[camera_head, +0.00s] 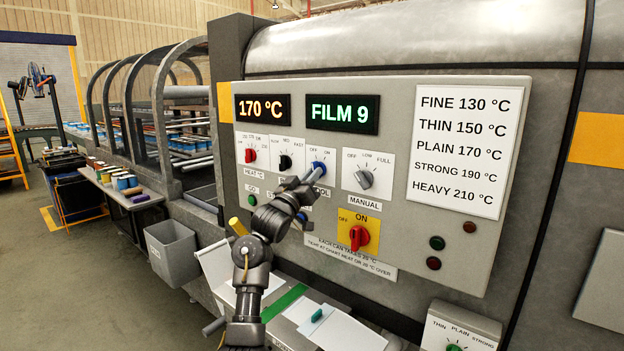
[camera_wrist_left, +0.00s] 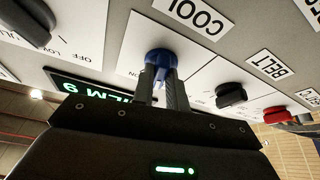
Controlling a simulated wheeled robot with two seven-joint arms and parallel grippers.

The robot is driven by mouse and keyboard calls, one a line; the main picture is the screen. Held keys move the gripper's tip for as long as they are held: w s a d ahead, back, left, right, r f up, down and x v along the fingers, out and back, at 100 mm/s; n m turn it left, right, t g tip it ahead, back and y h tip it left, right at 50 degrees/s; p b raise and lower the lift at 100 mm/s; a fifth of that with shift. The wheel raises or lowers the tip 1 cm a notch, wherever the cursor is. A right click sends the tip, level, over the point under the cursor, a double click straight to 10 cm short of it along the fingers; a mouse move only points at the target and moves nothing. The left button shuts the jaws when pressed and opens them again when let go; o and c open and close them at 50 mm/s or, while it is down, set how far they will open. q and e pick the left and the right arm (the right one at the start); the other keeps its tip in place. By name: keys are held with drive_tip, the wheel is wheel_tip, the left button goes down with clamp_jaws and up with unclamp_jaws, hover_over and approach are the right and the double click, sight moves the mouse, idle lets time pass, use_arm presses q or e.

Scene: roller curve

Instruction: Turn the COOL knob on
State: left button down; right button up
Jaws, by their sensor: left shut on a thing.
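The blue COOL knob (camera_head: 319,166) is on the grey control panel, in the row under the green FILM 9 display. Its OFF and ON marks show above it in the head view. My left gripper (camera_head: 312,178) reaches up to it from below and is shut on it. In the left wrist view the blue knob (camera_wrist_left: 160,57) sits at the tips of the two fingers (camera_wrist_left: 166,84), under the upside-down COOL label (camera_wrist_left: 203,14). The fingers cover part of the knob, and I cannot tell which mark it points at. My right gripper is not in view.
Close by are the red HEAT knob (camera_head: 250,155), black BELT knob (camera_head: 285,162) and grey MANUAL knob (camera_head: 364,179). A red switch on yellow (camera_head: 359,237) lies below. A grey bin (camera_head: 172,252) and a table of cans (camera_head: 120,190) stand left, beside open floor.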

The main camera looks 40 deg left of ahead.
use_arm(q)
drive_tip(key=m+h, duration=0.2)
drive_tip(key=m, duration=0.1)
drive_tip(key=m+h+b, duration=0.1)
drive_tip(key=m+h, duration=0.1)
drive_tip(key=m, duration=0.2)
drive_tip(key=m+h+b, duration=0.1)
drive_tip(key=m, duration=0.3)
drive_tip(key=shift+a+h, duration=0.35)
drive_tip(key=shift+h, duration=0.05)
drive_tip(key=shift+r+m, duration=0.1)
drive_tip(key=shift+m, duration=0.3)
drive_tip(key=c, duration=1.4)
unclamp_jaws()
